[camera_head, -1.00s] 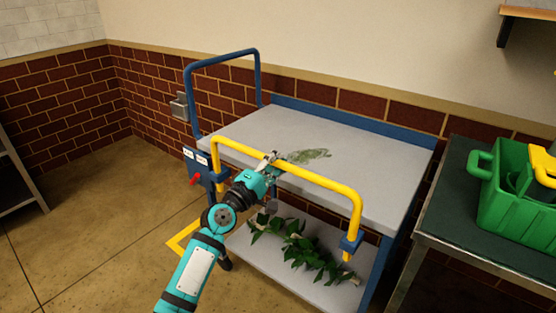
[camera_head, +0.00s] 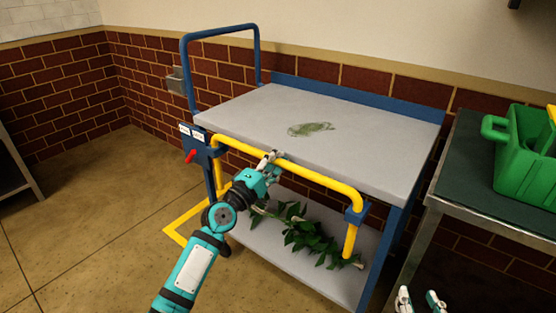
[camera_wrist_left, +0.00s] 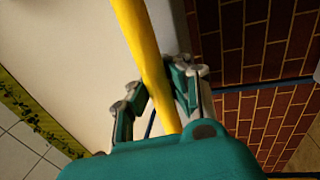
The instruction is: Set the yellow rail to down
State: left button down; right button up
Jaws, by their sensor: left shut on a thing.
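The yellow rail (camera_head: 318,176) runs along the front of a blue-framed cart with a grey top (camera_head: 350,140). Its long bar is at about the height of the top's front edge, and its right leg passes down through a blue bracket (camera_head: 355,213). My left gripper (camera_head: 270,162) is shut around the bar left of its middle. In the left wrist view the rail (camera_wrist_left: 142,50) passes between the fingers. My right gripper (camera_head: 420,302) shows only its two fingertips at the bottom right, apart and empty. A red knob (camera_head: 190,156) sits on the blue plate at the cart's left corner, below white labels too small to read.
Green leafy stems (camera_head: 305,235) lie on the cart's lower shelf. A green smear (camera_head: 311,129) is on the grey top. A dark-topped table (camera_head: 470,185) with a green container (camera_head: 525,165) stands at the right. The floor at left is open, with yellow marking (camera_head: 185,228) near the cart.

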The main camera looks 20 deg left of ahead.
pick_arm(q)
jog(key=shift+s+f+b, duration=0.15)
jog(key=shift+f+b, duration=0.45)
jog(key=shift+f, duration=0.3)
pick_arm(e)
notch_tip(320, 180, up, 7)
jog(key=t+y, duration=0.1)
jog(key=t, duration=0.3)
jog(key=shift+s+a, duration=0.15)
jog(key=shift+a, duration=0.3)
pick_arm(q)
jog(key=shift+f, duration=0.1)
pick_arm(e)
jog(key=shift+f, duration=0.1)
pick_arm(q)
jog(key=c, duration=1.8)
grip_release()
jog(key=o, duration=0.5)
jog(key=shift+s+a, duration=0.2)
jog(key=shift+s, duration=0.05)
jog(key=shift+c, duration=0.2)
jog(key=shift+o, duration=0.9)
jog(key=shift+w+r, duration=0.1)
jog(key=shift+r, duration=0.15)
pick_arm(e)
jog(key=shift+s+a, duration=0.1)
